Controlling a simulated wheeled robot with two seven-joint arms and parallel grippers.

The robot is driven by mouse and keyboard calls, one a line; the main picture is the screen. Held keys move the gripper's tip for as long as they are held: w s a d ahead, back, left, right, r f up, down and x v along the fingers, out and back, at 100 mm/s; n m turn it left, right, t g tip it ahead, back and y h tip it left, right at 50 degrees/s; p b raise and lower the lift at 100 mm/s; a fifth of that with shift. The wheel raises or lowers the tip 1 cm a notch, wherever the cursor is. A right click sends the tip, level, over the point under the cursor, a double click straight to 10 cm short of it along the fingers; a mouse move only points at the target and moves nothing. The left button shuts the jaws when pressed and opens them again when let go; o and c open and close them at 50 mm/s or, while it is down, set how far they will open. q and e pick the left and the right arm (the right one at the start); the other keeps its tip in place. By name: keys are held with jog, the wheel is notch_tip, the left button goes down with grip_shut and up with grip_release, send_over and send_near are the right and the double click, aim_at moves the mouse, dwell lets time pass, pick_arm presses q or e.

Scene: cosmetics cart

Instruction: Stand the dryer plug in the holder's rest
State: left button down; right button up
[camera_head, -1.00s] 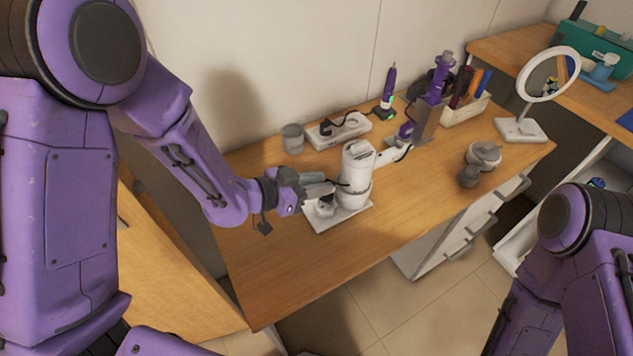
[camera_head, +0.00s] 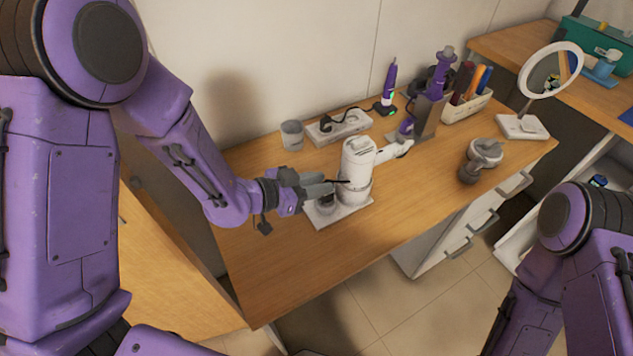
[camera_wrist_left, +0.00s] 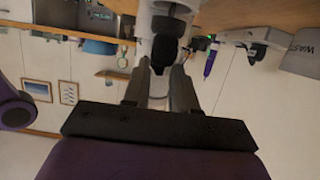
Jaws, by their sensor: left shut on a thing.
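My left gripper (camera_head: 335,186) is shut in front of a white column-like device (camera_head: 357,165) on a white base plate (camera_head: 322,220). A small dark piece, which I take to be the dryer plug (camera_wrist_left: 163,50), shows between the fingertips in the left wrist view. Its outline is blurred and mostly hidden by the fingers in the head view. A grey holder (camera_head: 424,118) stands farther back, with a purple dryer (camera_head: 442,75) at its top. I cannot make out its plug rest. My right gripper is out of the picture.
A grey cup (camera_head: 292,135) and a white power strip (camera_head: 340,127) stand by the wall. A purple tool (camera_head: 389,82), a pen box (camera_head: 467,108), a round grey-white item (camera_head: 485,152) and a ring mirror (camera_head: 551,70) stand farther right. The table's front left is clear.

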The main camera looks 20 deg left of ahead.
pick_arm(q)
jog(key=shift+f+b, duration=0.8)
jog(key=shift+f, duration=0.3)
jog(key=c, duration=0.8)
grip_release()
jog(key=shift+r, duration=0.1)
jog(key=p+v, duration=0.3)
jog(key=v, duration=0.7)
jog(key=shift+s+a+p, duration=0.15)
jog(key=shift+s+p, duration=0.05)
jog(key=shift+p, duration=0.1)
